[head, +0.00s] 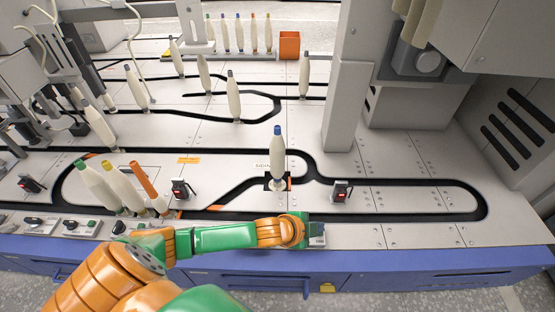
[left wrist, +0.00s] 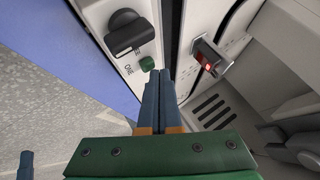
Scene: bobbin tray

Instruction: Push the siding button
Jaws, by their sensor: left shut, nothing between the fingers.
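My left gripper (head: 302,232) is over the front edge of the table in the head view, above a small control panel (head: 318,240) that it partly hides. In the left wrist view its two blue fingers (left wrist: 159,76) are shut and empty. A small green button (left wrist: 147,64) on the panel is just left of the fingertips. I cannot tell whether they touch it. A black rotary switch (left wrist: 128,33) sits beside the button. A blue-tipped bobbin (head: 278,155) stands upright on the track by a partly hidden floor label.
A red-lit sensor post (head: 341,191) stands behind the panel; it also shows in the left wrist view (left wrist: 208,62). Another sensor (head: 180,189) and several leaning bobbins (head: 120,185) are to the left. A grey column (head: 345,100) rises behind. The table's right front is clear.

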